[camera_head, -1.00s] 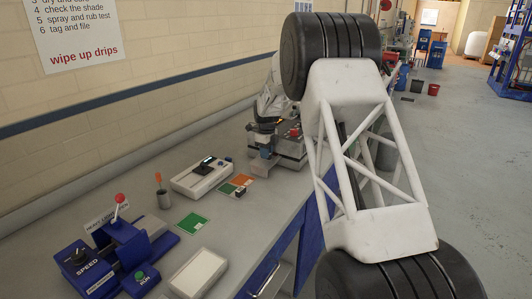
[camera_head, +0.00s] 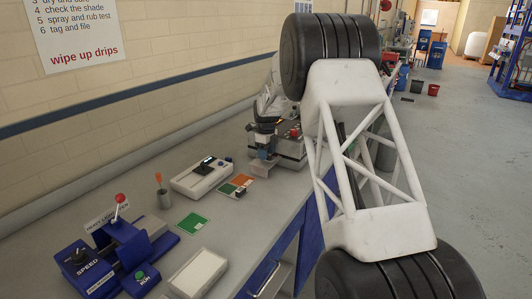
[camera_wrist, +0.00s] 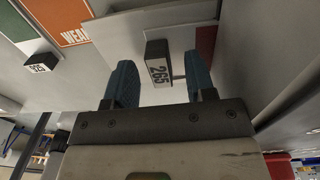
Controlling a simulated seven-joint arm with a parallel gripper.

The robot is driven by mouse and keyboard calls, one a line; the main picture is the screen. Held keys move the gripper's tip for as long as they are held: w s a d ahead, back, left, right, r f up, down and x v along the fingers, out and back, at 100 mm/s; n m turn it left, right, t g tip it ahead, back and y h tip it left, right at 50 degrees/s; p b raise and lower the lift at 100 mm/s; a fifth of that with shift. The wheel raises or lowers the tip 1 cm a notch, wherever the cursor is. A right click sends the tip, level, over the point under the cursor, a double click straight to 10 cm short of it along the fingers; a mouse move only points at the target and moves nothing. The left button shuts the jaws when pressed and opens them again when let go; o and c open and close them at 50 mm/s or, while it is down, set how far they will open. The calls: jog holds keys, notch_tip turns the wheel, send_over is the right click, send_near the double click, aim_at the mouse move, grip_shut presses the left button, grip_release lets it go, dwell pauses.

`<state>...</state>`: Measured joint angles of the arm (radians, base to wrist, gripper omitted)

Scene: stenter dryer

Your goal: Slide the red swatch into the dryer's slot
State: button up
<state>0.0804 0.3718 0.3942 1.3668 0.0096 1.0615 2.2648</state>
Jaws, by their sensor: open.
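My gripper (camera_wrist: 161,85) is open in the wrist view, with one blue-grey finger on each side of a small dark block whose white face reads 265 (camera_wrist: 158,70). The fingers look apart from the block, which stands on a pale flat plate (camera_wrist: 110,65). A narrow red piece (camera_wrist: 205,45) shows behind the right finger; it may be part of the red swatch, mostly hidden. In the head view my gripper (camera_head: 266,146) is small, at the near side of a grey bench machine with a red part on top (camera_head: 294,133). I cannot make out the dryer's slot.
Green and orange cards (camera_head: 241,180) lie on the bench, with a small block marked 925 (camera_wrist: 38,66) beside them in the wrist view. A white meter (camera_head: 202,178), a green card (camera_head: 191,223) and a blue machine (camera_head: 88,268) stand nearer. The wall is behind.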

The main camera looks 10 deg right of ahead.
jog(key=shift+t, duration=0.4)
jog(key=w+d, duration=0.1)
jog(key=w+d+r, duration=0.1)
jog(key=d, duration=0.1)
jog(key=shift+w, duration=0.3)
jog(key=shift+s+a+r, duration=0.15)
jog(key=shift+a+r, duration=0.05)
jog(key=shift+r, duration=0.45)
jog(key=shift+s+a+r, duration=0.1)
jog(key=shift+a+r, duration=0.05)
jog(key=shift+r, duration=0.5)
jog(key=shift+g, duration=0.3)
jog(key=r, duration=0.1)
jog(key=s+a+r, duration=0.1)
jog(key=r, duration=0.2)
jog(key=shift+s+a+r, duration=0.25)
jog(key=shift+a+r, duration=0.1)
jog(key=shift+a, duration=0.05)
jog(key=shift+s+a, duration=0.1)
jog(key=shift+a+f, duration=0.1)
jog(key=shift+s, duration=0.1)
